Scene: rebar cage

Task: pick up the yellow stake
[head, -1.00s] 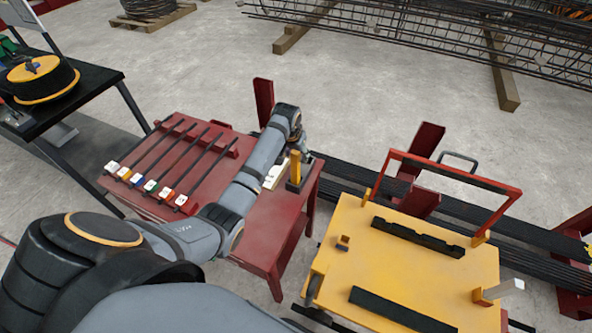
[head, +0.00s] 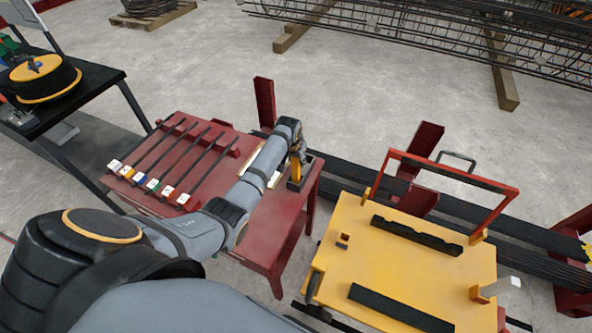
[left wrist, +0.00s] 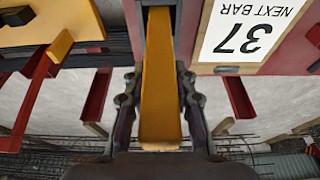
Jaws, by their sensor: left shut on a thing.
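The yellow stake (head: 295,173) stands upright in a dark holder (head: 303,184) at the right end of the red table (head: 272,232). My left gripper (head: 297,156) is at the stake's upper part. In the left wrist view the yellow stake (left wrist: 160,75) runs between the two fingers of the left gripper (left wrist: 160,98), which are shut on it from both sides. The stake's lower end still appears to be in the holder. My right gripper is not in view.
A "NEXT BAR 37" sign (left wrist: 245,35) is beside the stake. Several dark bars with coloured tags (head: 152,186) lie on the table's left part. A yellow cart (head: 400,262) with a red handle frame (head: 455,172) stands to the right, with a gap between.

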